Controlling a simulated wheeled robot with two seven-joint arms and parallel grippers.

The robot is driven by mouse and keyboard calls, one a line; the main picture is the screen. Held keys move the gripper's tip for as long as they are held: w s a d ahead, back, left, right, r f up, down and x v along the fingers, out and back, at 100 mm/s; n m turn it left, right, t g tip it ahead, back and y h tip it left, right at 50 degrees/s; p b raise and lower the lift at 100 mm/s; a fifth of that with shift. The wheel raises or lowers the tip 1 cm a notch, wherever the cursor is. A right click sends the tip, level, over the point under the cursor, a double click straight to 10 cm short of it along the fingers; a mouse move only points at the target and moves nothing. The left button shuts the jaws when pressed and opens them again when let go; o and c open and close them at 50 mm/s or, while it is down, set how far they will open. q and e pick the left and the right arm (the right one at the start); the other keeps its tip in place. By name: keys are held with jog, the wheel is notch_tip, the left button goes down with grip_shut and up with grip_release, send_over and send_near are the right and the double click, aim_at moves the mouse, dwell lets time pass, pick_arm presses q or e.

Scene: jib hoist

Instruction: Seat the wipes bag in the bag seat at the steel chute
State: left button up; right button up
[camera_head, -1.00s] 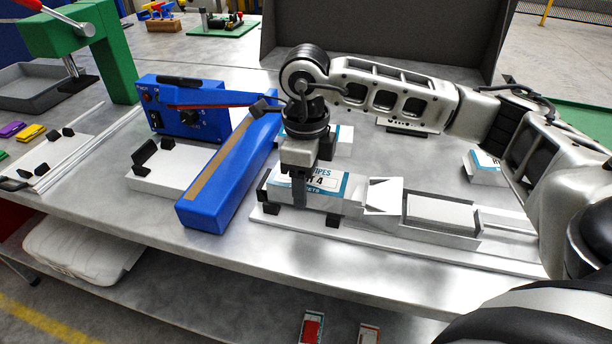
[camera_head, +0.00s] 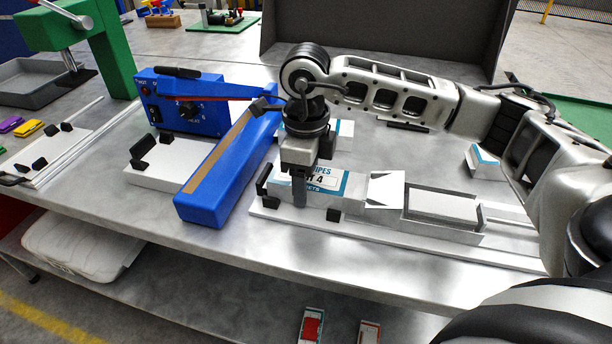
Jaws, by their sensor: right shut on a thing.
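The wipes bag (camera_head: 325,184), white with a blue band and dark print, lies at the left end of the white chute base. My right gripper (camera_head: 300,195) points down and is shut on the bag's left part, hiding some of its print. The bag sits between the black posts of the bag seat (camera_head: 264,180), with its right end close to the mouth of the chute (camera_head: 386,188). I cannot tell whether the bag touches the seat floor. My left gripper is not in view.
A blue heat sealer (camera_head: 222,172) with a long arm stands just left of the seat. A white-and-blue pack (camera_head: 345,132) lies behind my gripper, another (camera_head: 483,160) farther right. The bench front (camera_head: 240,240) is clear.

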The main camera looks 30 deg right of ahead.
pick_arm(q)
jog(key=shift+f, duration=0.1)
pick_arm(e)
jog(key=shift+f, duration=0.1)
jog(key=o, duration=1)
pick_arm(q)
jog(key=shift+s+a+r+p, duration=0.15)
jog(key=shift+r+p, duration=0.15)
jog(key=shift+p, duration=0.4)
pick_arm(e)
notch_tip(320, 180, up, 16)
